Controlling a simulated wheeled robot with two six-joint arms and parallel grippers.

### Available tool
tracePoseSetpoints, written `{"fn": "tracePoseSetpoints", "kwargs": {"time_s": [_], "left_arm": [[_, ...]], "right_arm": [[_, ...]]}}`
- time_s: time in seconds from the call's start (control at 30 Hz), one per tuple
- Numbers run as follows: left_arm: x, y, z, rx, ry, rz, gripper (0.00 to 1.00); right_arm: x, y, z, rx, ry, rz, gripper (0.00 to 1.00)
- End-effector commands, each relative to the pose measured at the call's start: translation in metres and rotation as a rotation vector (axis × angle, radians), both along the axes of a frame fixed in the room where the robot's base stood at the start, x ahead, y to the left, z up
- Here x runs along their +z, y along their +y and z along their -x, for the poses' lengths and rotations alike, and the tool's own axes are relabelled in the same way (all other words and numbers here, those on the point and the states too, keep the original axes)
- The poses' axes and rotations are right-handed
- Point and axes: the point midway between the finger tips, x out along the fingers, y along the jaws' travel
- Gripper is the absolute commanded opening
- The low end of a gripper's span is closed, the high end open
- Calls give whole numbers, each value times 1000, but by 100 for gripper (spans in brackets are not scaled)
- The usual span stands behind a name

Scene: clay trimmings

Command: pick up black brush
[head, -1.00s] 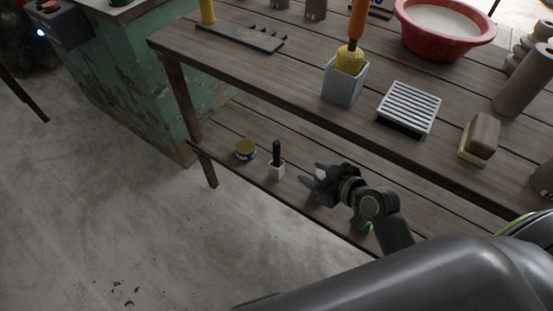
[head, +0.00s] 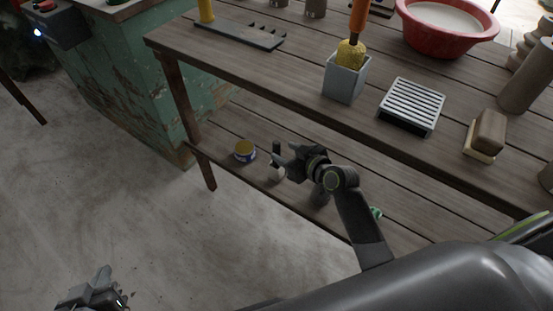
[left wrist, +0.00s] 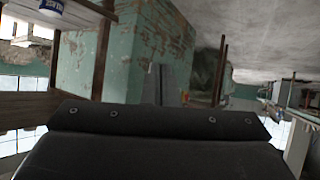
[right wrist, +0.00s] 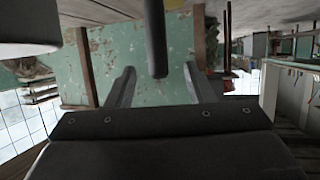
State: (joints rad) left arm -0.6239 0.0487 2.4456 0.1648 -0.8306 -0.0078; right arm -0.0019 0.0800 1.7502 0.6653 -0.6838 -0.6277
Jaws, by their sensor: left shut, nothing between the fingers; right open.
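In the right wrist view the dark brush handle (right wrist: 155,40) reaches down from the top, between the lines of the two open fingers (right wrist: 160,82). Whether the fingers reach around it I cannot tell. My left gripper (head: 103,278) is shut and empty, low over the floor at the left, far from the brush.
The upper tabletop (head: 290,80) overhangs behind, carrying a grey holder (head: 345,82), a slatted dish (head: 412,103) and a red basin (head: 447,30). A pale object (right wrist: 28,22) fills the right wrist view's upper left corner.

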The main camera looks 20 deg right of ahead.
Motion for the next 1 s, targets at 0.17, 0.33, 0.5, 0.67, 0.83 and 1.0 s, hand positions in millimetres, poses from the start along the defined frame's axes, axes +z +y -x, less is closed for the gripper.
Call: {"fn": "tracePoseSetpoints", "kwargs": {"time_s": [0.17, 0.33, 0.5, 0.67, 0.83, 1.0], "left_arm": [[19, 4, -15, 9, -127, -30, 0], [29, 6, -20, 13, -180, -44, 0], [39, 7, -25, 15, -242, -59, 0], [62, 9, -34, 20, -375, -90, 0], [89, 10, -40, 24, -523, -125, 0], [116, 9, -43, 24, -671, -158, 0]], "right_arm": [[-6, 5, -12, 0, -1, 0, 48], [-7, 7, -16, 0, 0, 1, 48], [-10, 8, -21, 1, 0, 0, 48], [-14, 12, -31, 1, 0, 0, 48], [-17, 15, -41, 1, 0, 0, 48], [-22, 19, -51, 0, -1, 0, 48]]}}
